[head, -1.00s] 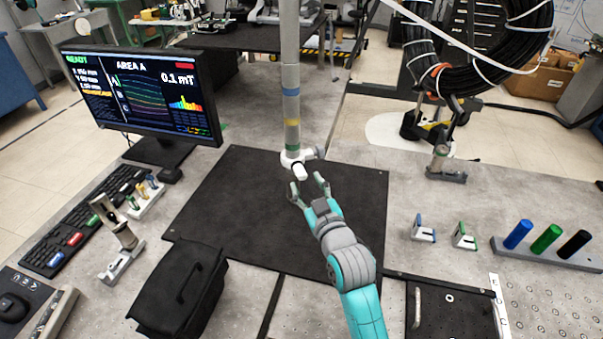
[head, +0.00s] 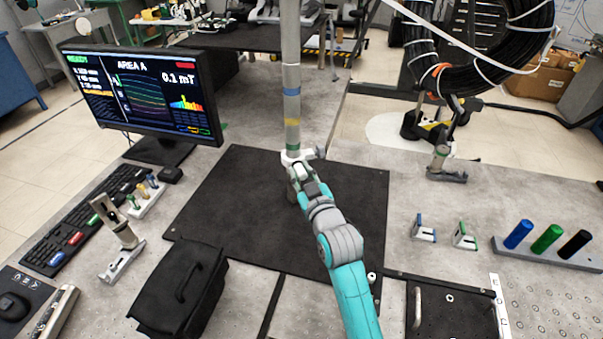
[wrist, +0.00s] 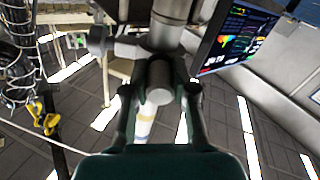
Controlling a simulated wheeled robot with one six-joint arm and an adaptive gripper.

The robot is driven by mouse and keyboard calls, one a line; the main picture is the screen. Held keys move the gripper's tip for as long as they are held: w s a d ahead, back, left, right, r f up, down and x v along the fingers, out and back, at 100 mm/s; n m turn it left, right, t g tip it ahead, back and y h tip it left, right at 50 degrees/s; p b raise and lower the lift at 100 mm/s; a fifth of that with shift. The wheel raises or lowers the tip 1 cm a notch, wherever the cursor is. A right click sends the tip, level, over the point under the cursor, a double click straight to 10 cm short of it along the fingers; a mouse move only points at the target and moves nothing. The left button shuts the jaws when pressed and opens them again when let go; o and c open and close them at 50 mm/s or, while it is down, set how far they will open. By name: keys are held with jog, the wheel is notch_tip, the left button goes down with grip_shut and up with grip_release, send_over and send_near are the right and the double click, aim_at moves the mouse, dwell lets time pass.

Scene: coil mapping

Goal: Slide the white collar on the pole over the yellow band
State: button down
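The pole (head: 291,60) stands upright, with a blue band (head: 291,91), a yellow band (head: 291,121) and a green band (head: 292,147) below it. The white collar (head: 289,158) is around the pole just under the green band, below the yellow one. A side knob sticks out to its right. My gripper (head: 299,184) is at the collar's near side and hides part of it. In the wrist view my gripper (wrist: 160,98) is open, its fingers either side of a grey round handle (wrist: 158,80), with gaps visible.
A black mat (head: 235,210) lies under the pole. A monitor (head: 140,95) stands at the left, a black case (head: 180,290) at the front left. Small stands and coloured cylinders (head: 547,238) are at the right. Space around the pole above the collar is clear.

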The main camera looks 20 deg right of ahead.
notch_tip(320, 180, up, 12)
jog(key=shift+r, duration=0.15)
dwell(0.3)
jog(key=c, duration=0.9)
grip_release()
jog(key=shift+c, duration=0.2)
jog(key=shift+s, duration=0.1)
jog(key=s, duration=1.1)
jog(key=shift+s+d, duration=0.15)
jog(key=shift+s, duration=0.25)
